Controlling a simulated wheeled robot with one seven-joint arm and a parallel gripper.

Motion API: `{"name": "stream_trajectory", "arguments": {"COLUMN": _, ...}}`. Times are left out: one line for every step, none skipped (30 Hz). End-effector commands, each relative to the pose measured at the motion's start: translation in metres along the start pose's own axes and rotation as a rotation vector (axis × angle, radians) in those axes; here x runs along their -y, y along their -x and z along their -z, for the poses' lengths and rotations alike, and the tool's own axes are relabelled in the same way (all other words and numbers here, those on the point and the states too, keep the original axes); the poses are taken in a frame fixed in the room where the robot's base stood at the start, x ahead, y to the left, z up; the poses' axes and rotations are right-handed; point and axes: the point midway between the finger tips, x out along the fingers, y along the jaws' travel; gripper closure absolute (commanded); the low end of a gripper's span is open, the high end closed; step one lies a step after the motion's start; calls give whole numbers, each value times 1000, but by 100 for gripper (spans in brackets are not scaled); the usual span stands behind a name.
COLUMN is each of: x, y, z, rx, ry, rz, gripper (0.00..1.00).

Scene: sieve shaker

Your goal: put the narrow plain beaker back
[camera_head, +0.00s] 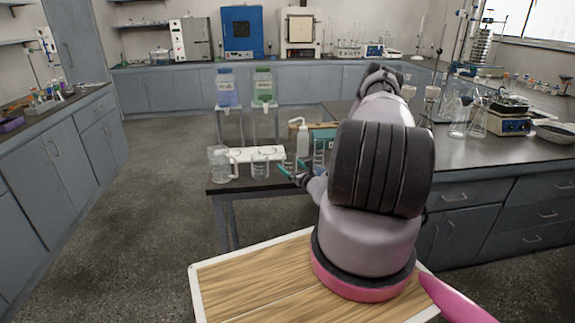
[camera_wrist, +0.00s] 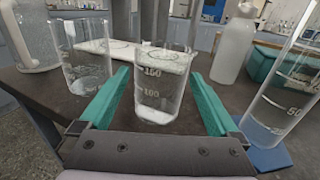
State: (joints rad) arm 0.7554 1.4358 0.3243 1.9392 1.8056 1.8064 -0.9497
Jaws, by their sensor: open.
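My gripper (camera_wrist: 160,85) is open, its two teal fingers pointing over the dark bench. A clear, narrow beaker (camera_wrist: 158,100) with printed 100 and 150 marks stands upright between the fingers, with small visible gaps on both sides. Another clear beaker (camera_wrist: 84,68), with no readable print, stands left of the left finger; it also shows in the head view (camera_head: 259,168). I cannot tell for sure which is the narrow plain one. A white board (camera_wrist: 108,47) with round outlines lies behind the beakers. In the head view my gripper (camera_head: 292,171) is at the bench's front edge.
A clear handled jug (camera_head: 221,165) stands at the bench's left end. A tall graduated vessel (camera_wrist: 285,85) stands on a blue base close right of the right finger. A white wash bottle (camera_wrist: 233,45) and a teal box (camera_wrist: 262,65) are behind it.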

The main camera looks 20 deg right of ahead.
Motion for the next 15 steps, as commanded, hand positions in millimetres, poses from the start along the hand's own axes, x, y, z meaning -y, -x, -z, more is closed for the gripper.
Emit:
{"name": "stream_trajectory", "arguments": {"x": 1, "y": 12, "z": 1, "rx": -3, "ry": -2, "rz": 2, "gripper": 3}}
{"name": "stream_trajectory", "arguments": {"x": 1, "y": 19, "z": 1, "rx": -3, "ry": -3, "rz": 2, "gripper": 3}}
{"name": "stream_trajectory", "arguments": {"x": 1, "y": 28, "z": 1, "rx": -3, "ry": -3, "rz": 2, "gripper": 3}}
{"name": "stream_trajectory", "arguments": {"x": 1, "y": 35, "z": 0, "rx": -3, "ry": -4, "rz": 3, "gripper": 3}}
{"name": "stream_trajectory", "arguments": {"x": 1, "y": 41, "z": 1, "rx": -3, "ry": -3, "rz": 2, "gripper": 3}}
{"name": "stream_trajectory", "arguments": {"x": 1, "y": 50, "z": 1, "rx": -3, "ry": -3, "rz": 2, "gripper": 3}}
{"name": "stream_trajectory", "arguments": {"x": 1, "y": 56, "z": 1, "rx": -3, "ry": -3, "rz": 3, "gripper": 3}}
{"name": "stream_trajectory", "arguments": {"x": 1, "y": 61, "z": 1, "rx": -3, "ry": -3, "rz": 3, "gripper": 3}}
{"name": "stream_trajectory", "arguments": {"x": 0, "y": 68, "z": 0, "rx": -2, "ry": -3, "rz": 2, "gripper": 3}}
{"name": "stream_trajectory", "arguments": {"x": 1, "y": 72, "z": 0, "rx": -2, "ry": -3, "rz": 3, "gripper": 3}}
{"name": "stream_trajectory", "arguments": {"x": 1, "y": 76, "z": 0, "rx": -1, "ry": -2, "rz": 2, "gripper": 3}}
{"name": "stream_trajectory", "arguments": {"x": 1, "y": 81, "z": 0, "rx": -2, "ry": -2, "rz": 2, "gripper": 3}}
{"name": "stream_trajectory", "arguments": {"x": 0, "y": 84, "z": 0, "rx": -2, "ry": -1, "rz": 1, "gripper": 3}}
{"name": "stream_trajectory", "arguments": {"x": 0, "y": 86, "z": 0, "rx": -1, "ry": -1, "rz": 1, "gripper": 3}}
{"name": "stream_trajectory", "arguments": {"x": 0, "y": 89, "z": 0, "rx": 0, "ry": -1, "rz": 1, "gripper": 3}}
